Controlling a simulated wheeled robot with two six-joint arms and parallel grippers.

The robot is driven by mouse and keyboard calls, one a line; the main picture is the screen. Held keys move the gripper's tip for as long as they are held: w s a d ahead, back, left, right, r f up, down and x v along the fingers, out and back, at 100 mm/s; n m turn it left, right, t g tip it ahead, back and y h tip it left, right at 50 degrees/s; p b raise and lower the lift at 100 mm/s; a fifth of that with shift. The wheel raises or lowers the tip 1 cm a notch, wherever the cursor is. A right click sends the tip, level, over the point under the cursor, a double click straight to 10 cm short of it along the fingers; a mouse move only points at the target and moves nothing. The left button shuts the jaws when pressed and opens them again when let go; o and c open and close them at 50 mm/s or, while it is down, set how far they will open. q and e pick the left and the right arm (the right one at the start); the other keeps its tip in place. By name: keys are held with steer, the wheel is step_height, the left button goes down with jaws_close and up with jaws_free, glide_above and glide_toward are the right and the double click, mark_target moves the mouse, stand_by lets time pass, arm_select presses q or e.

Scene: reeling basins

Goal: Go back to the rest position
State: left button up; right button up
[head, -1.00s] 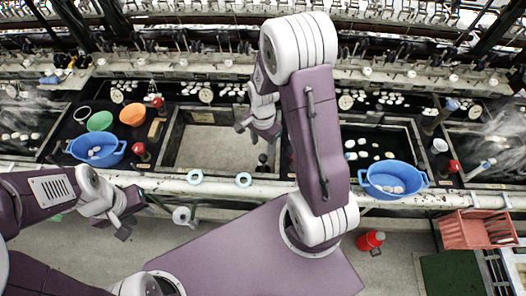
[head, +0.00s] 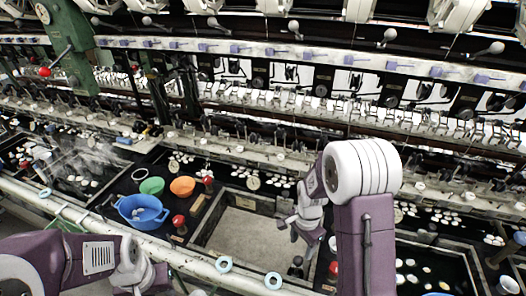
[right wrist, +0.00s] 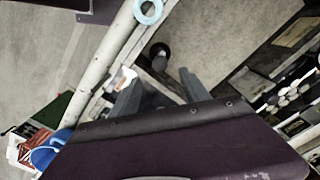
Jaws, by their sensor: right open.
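My right gripper (head: 294,236) hangs over the right part of the empty grey basin (head: 235,232) in the head view. In the right wrist view its two fingers (right wrist: 160,95) are spread with nothing between them. My right arm's purple link and white joint fill the lower right of the head view. My left gripper (head: 152,278) is low at the left in front of the basins, cut by the bottom edge, so its fingers are hard to make out.
A blue tub (head: 143,213) with white pieces, a green bowl (head: 152,186) and an orange bowl (head: 183,187) stand left of the empty basin. Light-blue rings (head: 273,281) lie on the front rail. Reeling machinery (head: 330,95) runs along the back.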

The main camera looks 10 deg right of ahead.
steer(key=s+a+r+n+t+b, duration=0.1)
steer(key=s+a+r+n, duration=0.4)
steer(key=n, duration=0.8)
steer(key=s, duration=0.3)
steer(key=shift+s+r+n, duration=0.15)
steer(key=shift+s+n, duration=0.15)
steer(key=shift+s, duration=0.05)
